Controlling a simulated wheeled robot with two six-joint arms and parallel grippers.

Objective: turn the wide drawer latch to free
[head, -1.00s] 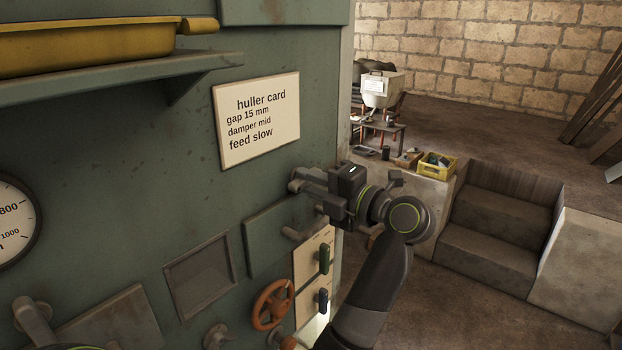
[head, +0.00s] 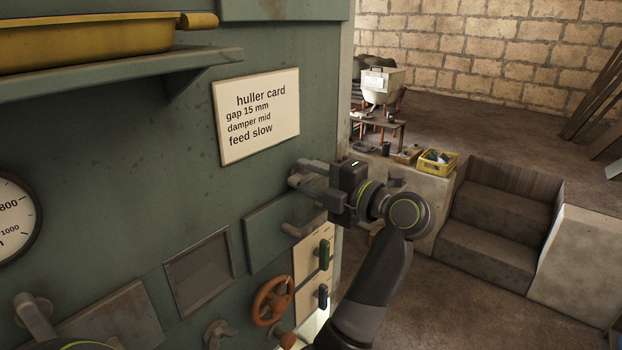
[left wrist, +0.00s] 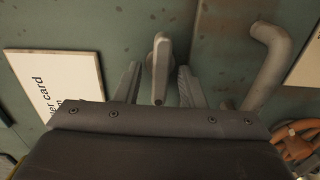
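The wide drawer latch appears to be the grey lever (left wrist: 160,68) on the green machine front, though no label for it shows. In the left wrist view it stands between the two fingers of my left gripper (left wrist: 158,88), with a gap visible on each side. The fingers are open around it. In the head view my left gripper (head: 308,188) is at the panel, right of and below the huller card, and partly covers the lever. My right gripper is not in view.
The huller card (head: 257,115) is left of the gripper. Below are a bent grey handle (head: 303,226), an orange handwheel (head: 272,301) and a pale panel with two dark switches (head: 324,254). A shelf (head: 120,77) juts out at upper left. Steps (head: 500,213) are at right.

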